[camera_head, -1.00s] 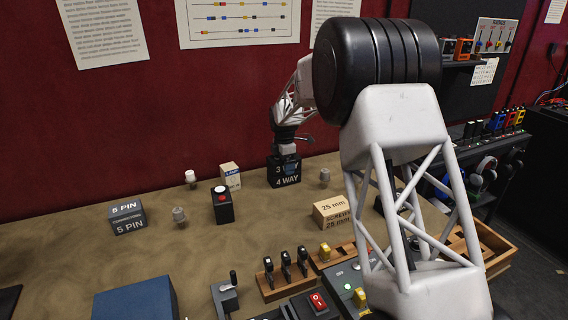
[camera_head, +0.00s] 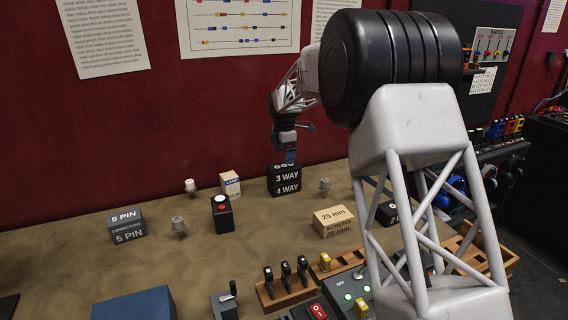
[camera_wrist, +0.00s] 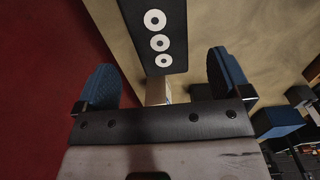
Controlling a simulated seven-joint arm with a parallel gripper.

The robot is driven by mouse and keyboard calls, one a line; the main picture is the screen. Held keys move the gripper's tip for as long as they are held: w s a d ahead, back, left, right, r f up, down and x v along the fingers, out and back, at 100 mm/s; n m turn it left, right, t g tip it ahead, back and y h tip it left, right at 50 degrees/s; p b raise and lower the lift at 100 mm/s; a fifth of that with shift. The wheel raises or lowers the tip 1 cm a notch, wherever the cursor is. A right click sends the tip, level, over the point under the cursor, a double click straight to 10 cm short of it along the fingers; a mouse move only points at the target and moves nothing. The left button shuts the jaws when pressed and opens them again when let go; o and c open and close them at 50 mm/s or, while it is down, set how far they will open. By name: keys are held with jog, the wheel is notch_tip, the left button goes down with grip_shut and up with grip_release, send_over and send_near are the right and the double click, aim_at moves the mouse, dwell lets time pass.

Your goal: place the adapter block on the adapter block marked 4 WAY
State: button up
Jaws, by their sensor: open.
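The dark adapter block marked 3 WAY (camera_head: 287,177) sits on the dark adapter block marked 4 WAY (camera_head: 287,189), near the back of the table. The two look stacked upright and roughly in line. My gripper (camera_head: 290,157) is just above the upper block in the head view, and its blue fingers hold nothing. In the wrist view my gripper (camera_wrist: 162,78) is open, with its two blue fingers wide apart. The upper block's top face with three white rings (camera_wrist: 157,40) shows ahead, between and beyond the fingers. The lower block is not clearly seen there.
A small knob (camera_head: 324,186) and a 25 mm screws box (camera_head: 333,221) stand right. Switches line the front.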

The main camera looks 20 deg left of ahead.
aim_at(284, 165)
jog(key=shift+r, duration=2)
